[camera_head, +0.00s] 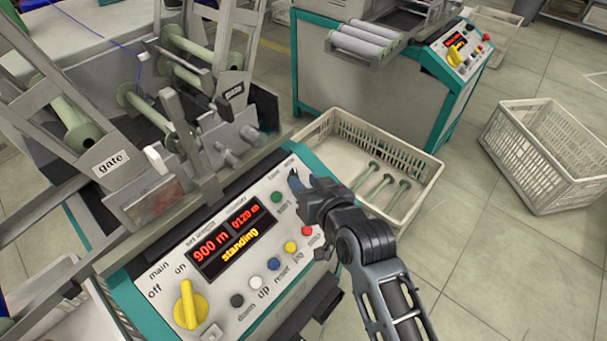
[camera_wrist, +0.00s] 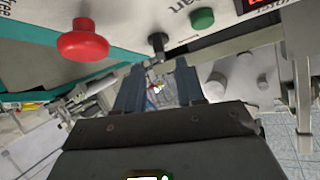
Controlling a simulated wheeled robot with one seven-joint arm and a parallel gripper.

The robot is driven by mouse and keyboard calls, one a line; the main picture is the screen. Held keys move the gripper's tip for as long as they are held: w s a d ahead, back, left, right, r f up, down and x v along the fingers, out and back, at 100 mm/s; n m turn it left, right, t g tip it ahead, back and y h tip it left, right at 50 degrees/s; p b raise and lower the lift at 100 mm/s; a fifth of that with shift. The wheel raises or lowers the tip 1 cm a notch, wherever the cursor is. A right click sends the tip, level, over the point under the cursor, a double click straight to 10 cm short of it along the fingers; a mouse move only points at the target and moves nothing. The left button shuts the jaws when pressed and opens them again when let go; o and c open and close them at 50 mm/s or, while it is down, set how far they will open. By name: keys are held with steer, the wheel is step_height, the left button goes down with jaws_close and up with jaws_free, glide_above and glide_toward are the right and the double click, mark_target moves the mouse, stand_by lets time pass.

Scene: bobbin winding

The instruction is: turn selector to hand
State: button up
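The winder's control panel (camera_head: 262,277) lies below my arm, with its display reading "900 m" and "standing". The selector, a small black knob (camera_wrist: 157,42), shows in the wrist view between the green button (camera_wrist: 203,18) and the red mushroom button (camera_wrist: 83,40). My gripper (camera_wrist: 160,66) is open, its two blue-grey fingers apart with the knob ahead of the gap between them. I cannot tell whether they touch it. In the head view my gripper (camera_head: 296,179) is at the panel's far right corner, by the "hand" lettering, and hides most of the selector. Its setting cannot be read.
A yellow main switch (camera_head: 189,305) and several coloured buttons sit on the panel. A crate with bobbins (camera_head: 420,158) stands beyond it; an empty crate (camera_head: 545,150) is at right. Metal gate arms (camera_head: 180,140) rise left of my gripper.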

mark_target(296, 175)
steer(key=shift+x, duration=1.95)
steer(key=shift+c, duration=0.4)
jaws_close()
